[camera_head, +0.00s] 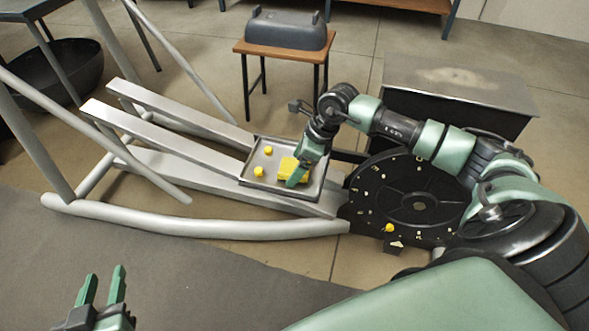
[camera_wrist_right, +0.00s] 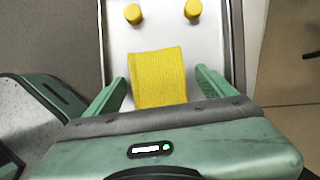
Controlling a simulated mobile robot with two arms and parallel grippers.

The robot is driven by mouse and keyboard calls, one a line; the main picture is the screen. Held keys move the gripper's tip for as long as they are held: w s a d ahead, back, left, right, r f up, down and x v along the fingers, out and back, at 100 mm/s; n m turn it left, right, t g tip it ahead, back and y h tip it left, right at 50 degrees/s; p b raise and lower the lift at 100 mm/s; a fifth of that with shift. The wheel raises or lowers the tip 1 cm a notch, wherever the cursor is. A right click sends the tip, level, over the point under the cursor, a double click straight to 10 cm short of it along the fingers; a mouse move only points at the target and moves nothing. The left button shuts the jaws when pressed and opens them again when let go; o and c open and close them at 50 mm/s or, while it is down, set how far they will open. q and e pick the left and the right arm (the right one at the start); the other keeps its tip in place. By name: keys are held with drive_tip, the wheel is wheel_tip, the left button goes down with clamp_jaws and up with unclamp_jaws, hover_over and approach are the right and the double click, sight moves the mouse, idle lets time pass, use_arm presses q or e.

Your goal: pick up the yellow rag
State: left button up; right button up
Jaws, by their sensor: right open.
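The yellow rag (camera_head: 288,169) lies on a metal tray (camera_head: 248,177) on the machine's grey frame. In the right wrist view the rag (camera_wrist_right: 157,77) shows as a flat, textured yellow piece, its near end hidden by my gripper body. My right gripper (camera_head: 297,181) is over the tray at the rag. In the wrist view its two green fingers (camera_wrist_right: 160,90) are spread, one on each side of the rag. Whether they touch the tray cannot be told. My left gripper (camera_head: 103,273) is at the lower left, fingers apart and empty, far from the tray.
Two small yellow knobs (camera_wrist_right: 133,13) (camera_wrist_right: 193,9) stand on the tray beyond the rag. A black disc (camera_head: 415,203) is right of the tray. A dark mat (camera_head: 180,275) covers the near floor.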

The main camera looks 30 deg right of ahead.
drive_tip(key=c, duration=1.5)
drive_tip(key=shift+o, duration=0.2)
drive_tip(key=shift+r, duration=0.15)
